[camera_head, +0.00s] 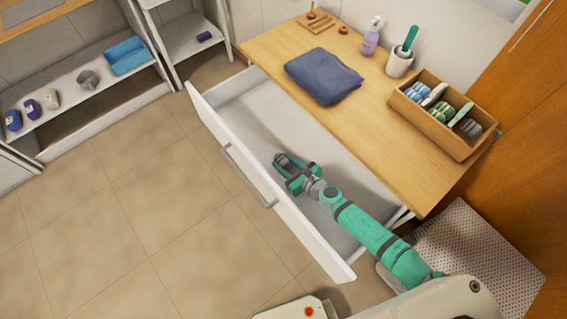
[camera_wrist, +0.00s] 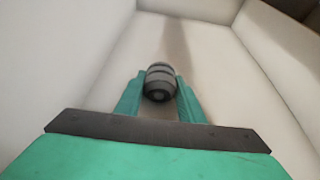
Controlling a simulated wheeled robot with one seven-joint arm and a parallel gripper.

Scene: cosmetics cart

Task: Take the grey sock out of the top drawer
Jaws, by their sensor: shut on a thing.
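The top drawer (camera_head: 229,127) is pulled open below the wooden top, with its white inside showing. My gripper (camera_head: 286,167) is over the drawer, near its front wall. In the wrist view my gripper (camera_wrist: 160,90) is shut on the grey sock (camera_wrist: 160,82), a small rolled grey bundle with darker bands. The sock also shows in the head view (camera_head: 283,160) at the fingertips. The drawer floor around it looks bare. I cannot tell for sure whether the sock touches the floor.
A folded blue towel (camera_head: 323,76), a purple bottle (camera_head: 371,38), a white cup (camera_head: 400,62) and a wooden box (camera_head: 439,128) of rolled items stand on the wooden top. Shelves (camera_head: 75,92) stand at left. The tiled floor before the drawer is clear.

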